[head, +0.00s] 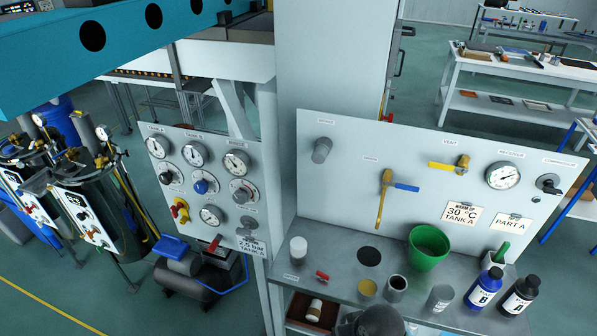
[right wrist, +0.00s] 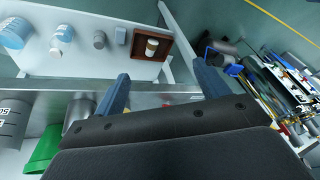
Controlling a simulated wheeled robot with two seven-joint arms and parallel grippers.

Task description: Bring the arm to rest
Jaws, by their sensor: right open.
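My right gripper (right wrist: 164,88) shows in the right wrist view. Its two blue fingers are spread apart with nothing held between them. In the head view a dark rounded part at the bottom edge seems to be my right arm; its fingers cannot be made out there. My left gripper is not in view. The right-hand panel (head: 330,205) carries a yellow-handled vent valve, a blue-handled valve and a round gauge. The left panel (head: 180,195) carries several gauges and knobs.
The grey bench shelf (head: 325,262) holds a green bucket (head: 428,247), a blue bottle (head: 484,288), a black bottle (head: 519,296) and small cups. A brown tray (right wrist: 151,45) with a white cup lies below. Dark tanks (head: 95,205) stand at left. A teal beam crosses the upper left.

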